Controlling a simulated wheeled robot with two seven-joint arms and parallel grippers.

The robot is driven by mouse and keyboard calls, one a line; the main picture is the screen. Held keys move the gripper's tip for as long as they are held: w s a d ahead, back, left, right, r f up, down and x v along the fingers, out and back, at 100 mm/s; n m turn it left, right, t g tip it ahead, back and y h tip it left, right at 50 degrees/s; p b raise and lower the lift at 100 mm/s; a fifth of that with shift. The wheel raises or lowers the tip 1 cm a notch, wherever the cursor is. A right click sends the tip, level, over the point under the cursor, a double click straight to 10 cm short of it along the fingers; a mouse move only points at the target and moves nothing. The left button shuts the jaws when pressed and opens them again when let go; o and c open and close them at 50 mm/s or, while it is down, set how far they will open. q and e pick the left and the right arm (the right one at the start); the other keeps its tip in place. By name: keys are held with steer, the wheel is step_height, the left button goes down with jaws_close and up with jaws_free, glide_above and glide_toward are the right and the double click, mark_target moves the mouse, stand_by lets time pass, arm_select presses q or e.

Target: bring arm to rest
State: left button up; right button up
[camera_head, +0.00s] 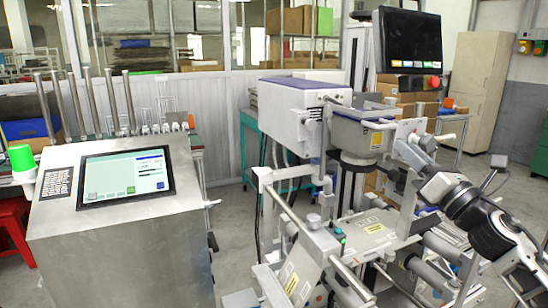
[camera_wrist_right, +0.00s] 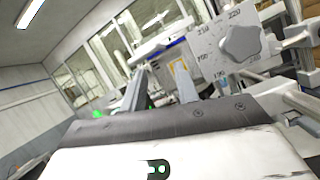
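My right arm comes in from the lower right in the head view, over the right side of the machine. Its gripper (camera_head: 412,150) is next to the grey printer-like unit (camera_head: 362,136); its fingertips are hard to make out there. In the right wrist view the two fingers of this gripper (camera_wrist_right: 160,86) stand apart with nothing visible between them. A plate with a grey star knob and number marks (camera_wrist_right: 240,45) is close to the fingers, on the right. Whether anything touches it I cannot tell. My left gripper is not in view. No film reel can be made out clearly.
The metal machine frame (camera_head: 325,250) with rods and rollers fills the lower middle. A steel cabinet with a lit screen (camera_head: 125,177) stands at left. A black monitor (camera_head: 408,42) is above the machine. Open floor (camera_head: 235,225) lies between cabinet and machine.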

steer(key=s+a+f+m+g+h, duration=0.1)
steer(key=s+f+m+g+h, duration=0.35)
steer(key=f+m, duration=0.75)
steer(key=s+a+f+m+g+h, duration=0.1)
steer(key=s+f+m+g+h, duration=0.1)
steer(key=s+f+m+h, duration=0.75)
steer(key=s+a+f+m+g+y, duration=0.3)
steer(key=s+f+m+g, duration=0.3)
steer(key=s, duration=0.5)
steer(key=s+a+f+m+g+y, duration=0.2)
steer(key=s+f+m+g, duration=0.3)
steer(key=s+f+m, duration=0.45)
steer(key=w+a+f+n+t+y, duration=0.2)
steer(key=w+a+f+t, duration=0.2)
steer(key=a+f+t, duration=0.1)
steer(key=shift+w+a+f+t+y, duration=0.35)
steer(key=shift+f+t, duration=0.35)
steer(key=shift+t, duration=0.35)
steer(key=shift+d, duration=0.1)
